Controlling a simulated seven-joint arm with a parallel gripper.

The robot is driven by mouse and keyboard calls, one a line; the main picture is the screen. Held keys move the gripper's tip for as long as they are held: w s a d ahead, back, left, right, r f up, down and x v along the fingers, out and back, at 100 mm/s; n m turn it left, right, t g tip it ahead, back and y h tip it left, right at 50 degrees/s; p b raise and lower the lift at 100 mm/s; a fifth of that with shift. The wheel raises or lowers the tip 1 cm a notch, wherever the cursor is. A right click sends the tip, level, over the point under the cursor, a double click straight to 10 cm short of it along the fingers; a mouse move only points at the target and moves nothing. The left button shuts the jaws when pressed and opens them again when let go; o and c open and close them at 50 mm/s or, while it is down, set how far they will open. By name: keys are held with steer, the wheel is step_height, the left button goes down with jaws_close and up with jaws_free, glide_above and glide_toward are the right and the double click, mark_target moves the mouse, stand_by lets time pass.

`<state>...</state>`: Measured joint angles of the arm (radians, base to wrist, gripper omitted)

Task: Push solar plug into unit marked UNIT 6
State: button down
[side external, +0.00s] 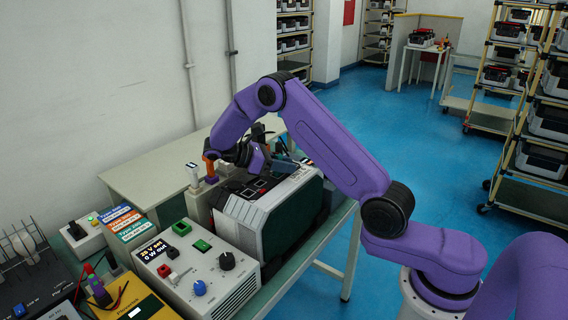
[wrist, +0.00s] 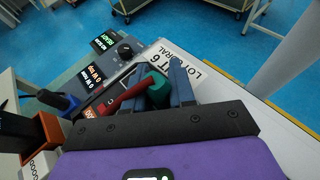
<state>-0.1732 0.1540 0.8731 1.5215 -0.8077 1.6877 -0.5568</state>
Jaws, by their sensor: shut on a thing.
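My gripper (side external: 284,164) is over the top of a white and dark unit (side external: 270,208) on the bench. In the wrist view, my gripper (wrist: 155,86) is shut on a green plug (wrist: 158,90). A dark red stem (wrist: 122,98) runs from beside the plug toward the lower left. The unit also shows in the wrist view, with a white label (wrist: 184,62) partly reading "T 6"; the fingers cover part of it. The plug's tip and any socket under it are hidden, so I cannot tell whether it is inserted.
A power supply (side external: 185,268) with a lit display and knobs stands in front of the unit. Coloured label boxes (side external: 122,222) lie further left. Racks stand behind, across clear blue floor.

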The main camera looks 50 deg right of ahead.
steer(key=shift+f, duration=0.2)
steer(key=c, duration=0.9)
jaws_free()
steer(key=shift+o, duration=0.2)
steer(key=shift+w+a, duration=0.1)
